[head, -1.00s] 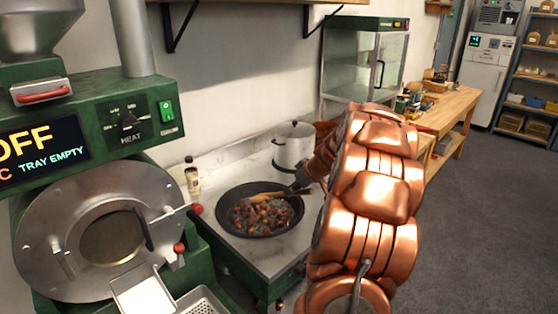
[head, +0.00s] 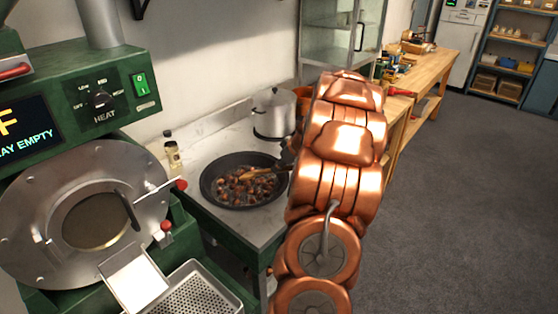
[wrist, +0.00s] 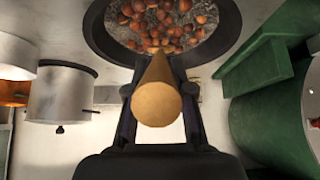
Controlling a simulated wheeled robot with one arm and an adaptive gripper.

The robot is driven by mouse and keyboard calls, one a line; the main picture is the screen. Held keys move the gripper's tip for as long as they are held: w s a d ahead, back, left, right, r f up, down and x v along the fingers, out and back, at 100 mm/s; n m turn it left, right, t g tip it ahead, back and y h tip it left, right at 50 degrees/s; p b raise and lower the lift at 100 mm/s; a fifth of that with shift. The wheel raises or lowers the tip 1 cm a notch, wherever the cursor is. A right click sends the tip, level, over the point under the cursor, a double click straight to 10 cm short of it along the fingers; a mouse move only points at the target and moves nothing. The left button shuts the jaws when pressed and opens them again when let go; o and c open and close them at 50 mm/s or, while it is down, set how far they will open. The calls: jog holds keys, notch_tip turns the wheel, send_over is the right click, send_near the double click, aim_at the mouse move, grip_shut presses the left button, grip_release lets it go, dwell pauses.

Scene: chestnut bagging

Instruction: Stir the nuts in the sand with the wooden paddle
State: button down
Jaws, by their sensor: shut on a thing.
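A black pan (head: 207,196) sits on the pale counter and holds brown nuts (head: 240,188) in dark grey sand. The nuts (wrist: 165,22) and the pan's rim (wrist: 97,35) also show in the wrist view. The wooden paddle (head: 262,171) reaches into the pan from the right. In the wrist view the paddle's round handle end (wrist: 157,103) points at the camera. My gripper (wrist: 158,108) is shut on the handle, one dark finger on each side. In the head view my arm mostly hides the gripper. The paddle's tip is hidden behind its handle in the wrist view.
A lidded steel pot (head: 273,112) stands behind the pan. A small bottle (head: 173,154) stands at the left back of the counter. The green roasting machine (head: 70,95) with a round drum door (head: 95,220) is at left. A wooden bench (head: 430,85) stands at far right.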

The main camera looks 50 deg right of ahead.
notch_tip(320, 180, down, 4)
jog(key=shift+a+r+b, duration=0.1)
jog(key=shift+b, duration=0.75)
jog(key=shift+f+b, duration=1.15)
jog(key=shift+b, duration=0.4)
jog(key=shift+w, duration=0.1)
